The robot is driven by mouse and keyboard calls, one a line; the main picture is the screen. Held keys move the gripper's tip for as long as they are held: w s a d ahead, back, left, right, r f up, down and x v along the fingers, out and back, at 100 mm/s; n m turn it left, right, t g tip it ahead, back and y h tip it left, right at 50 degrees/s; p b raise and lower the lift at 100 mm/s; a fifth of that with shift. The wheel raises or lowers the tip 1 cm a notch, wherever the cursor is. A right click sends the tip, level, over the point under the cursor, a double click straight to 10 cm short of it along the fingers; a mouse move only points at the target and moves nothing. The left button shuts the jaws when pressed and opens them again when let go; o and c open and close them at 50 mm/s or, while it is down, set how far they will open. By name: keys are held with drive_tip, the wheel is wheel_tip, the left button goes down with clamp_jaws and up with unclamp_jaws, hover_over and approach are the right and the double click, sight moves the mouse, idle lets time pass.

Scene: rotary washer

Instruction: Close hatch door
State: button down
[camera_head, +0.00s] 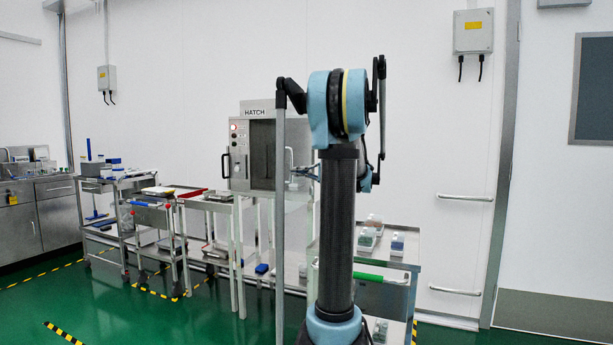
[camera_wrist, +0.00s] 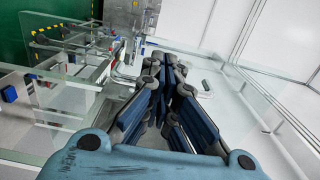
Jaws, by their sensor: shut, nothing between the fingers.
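The hatch (camera_head: 258,155) is a grey metal cabinet with a dark front panel and a "HATCH" sign on top, against the back wall. A dark handle (camera_head: 226,165) sticks out at its left side. A clear pane (camera_wrist: 30,108) with a greenish edge lies left of the fingers. I cannot tell whether it is the hatch door, or how far the door stands open.
A steel table (camera_head: 208,203) with trays stands left of the hatch. A trolley (camera_head: 398,262) with small boxes and a green handle stands at the right, partly behind my arm. Wall rails (camera_head: 465,198) are farther right.

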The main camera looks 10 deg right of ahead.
sight(278, 170)
drive_tip(key=shift+x, duration=2.95)
